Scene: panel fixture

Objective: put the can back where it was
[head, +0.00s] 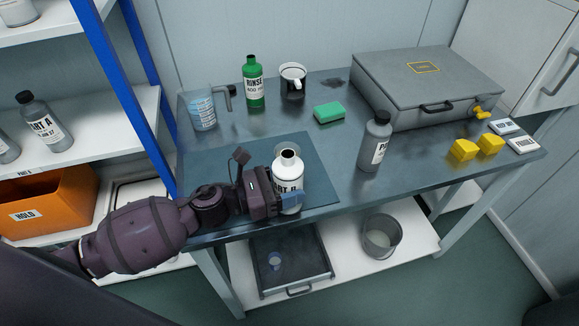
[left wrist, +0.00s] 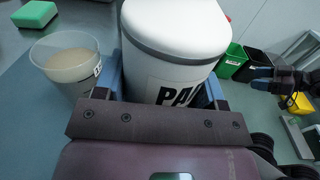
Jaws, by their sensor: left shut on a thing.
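The white can (head: 288,180), a bottle-shaped container with a narrow neck and a "PART B" label, stands upright at the front of the bench, over or on the dark mat (head: 320,170). My left gripper (head: 290,202) is shut on it. In the left wrist view the can (left wrist: 178,35) fills the space between the blue fingers (left wrist: 170,85). I cannot tell whether its base touches the mat. A clear cup with cloudy contents (left wrist: 68,65) stands close beside it in the wrist view. A dark part at the wrist view's right edge seems to be my right gripper (left wrist: 282,78); its jaws are unclear.
A grey bottle (head: 375,142) stands to the right. Behind are a jug (head: 202,108), a green rinse bottle (head: 253,85), a dark mug (head: 292,85) and a green sponge (head: 329,112). A grey case (head: 425,80) and yellow blocks (head: 464,150) occupy the right side.

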